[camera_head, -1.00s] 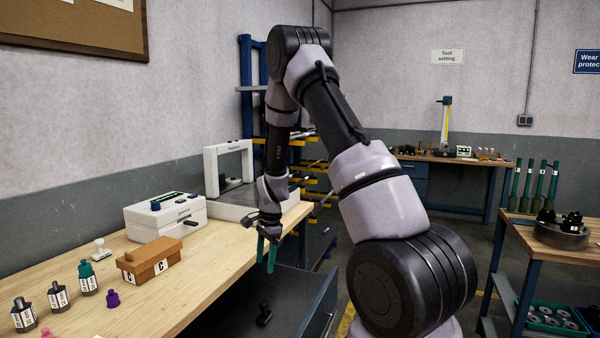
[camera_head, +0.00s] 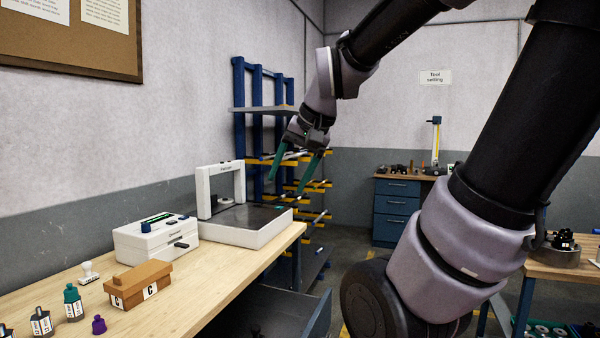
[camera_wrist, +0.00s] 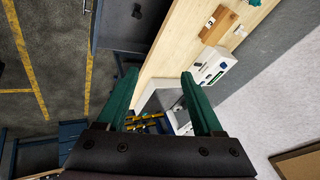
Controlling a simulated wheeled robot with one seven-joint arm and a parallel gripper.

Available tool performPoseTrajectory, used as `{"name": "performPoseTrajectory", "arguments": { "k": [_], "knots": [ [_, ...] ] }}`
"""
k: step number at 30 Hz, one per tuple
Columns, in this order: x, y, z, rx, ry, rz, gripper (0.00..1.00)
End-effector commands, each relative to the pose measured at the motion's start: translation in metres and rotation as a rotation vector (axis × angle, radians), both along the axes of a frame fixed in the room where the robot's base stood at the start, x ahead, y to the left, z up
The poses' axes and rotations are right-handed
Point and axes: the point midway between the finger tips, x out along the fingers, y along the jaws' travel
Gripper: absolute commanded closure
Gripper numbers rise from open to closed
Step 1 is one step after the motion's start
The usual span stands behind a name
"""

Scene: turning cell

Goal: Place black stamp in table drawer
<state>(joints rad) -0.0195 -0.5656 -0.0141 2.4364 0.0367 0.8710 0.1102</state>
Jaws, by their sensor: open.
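The table drawer (camera_head: 285,302) is pulled open under the wooden bench. A small black object that looks like the black stamp (camera_wrist: 137,11) lies inside the drawer in the wrist view. In the head view only a dark bit of it shows at the bottom edge. The open drawer (camera_wrist: 112,32) also shows in the wrist view. My gripper (camera_head: 288,183) is raised above the far end of the bench, well apart from the stamp. Its green fingers are spread, with nothing between them in the wrist view (camera_wrist: 159,77).
The bench (camera_head: 215,280) holds a white-framed device (camera_head: 258,230), a white box (camera_head: 150,241), a brown box (camera_head: 135,283), a white-handled stamp (camera_head: 88,273) and several bottles. A blue rack (camera_head: 238,120) with yellow-edged shelves stands behind my gripper.

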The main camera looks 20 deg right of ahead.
Motion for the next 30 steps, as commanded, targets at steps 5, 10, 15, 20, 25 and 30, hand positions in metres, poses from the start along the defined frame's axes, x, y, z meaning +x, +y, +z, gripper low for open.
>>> {"name": "performPoseTrajectory", "arguments": {
  "k": [5,10,15,20,25,30],
  "knots": [
    [-0.036,-0.003,0.012,-0.061,-0.079,0.065,0.32],
    [-0.047,-0.004,0.013,-0.083,-0.100,0.087,0.32],
    [-0.047,-0.004,0.013,-0.083,-0.100,0.088,0.32],
    [-0.047,-0.004,0.013,-0.083,-0.100,0.087,0.32],
    [-0.047,-0.004,0.013,-0.082,-0.101,0.087,0.32],
    [-0.046,-0.004,0.013,-0.082,-0.101,0.087,0.32]
  ]
}}
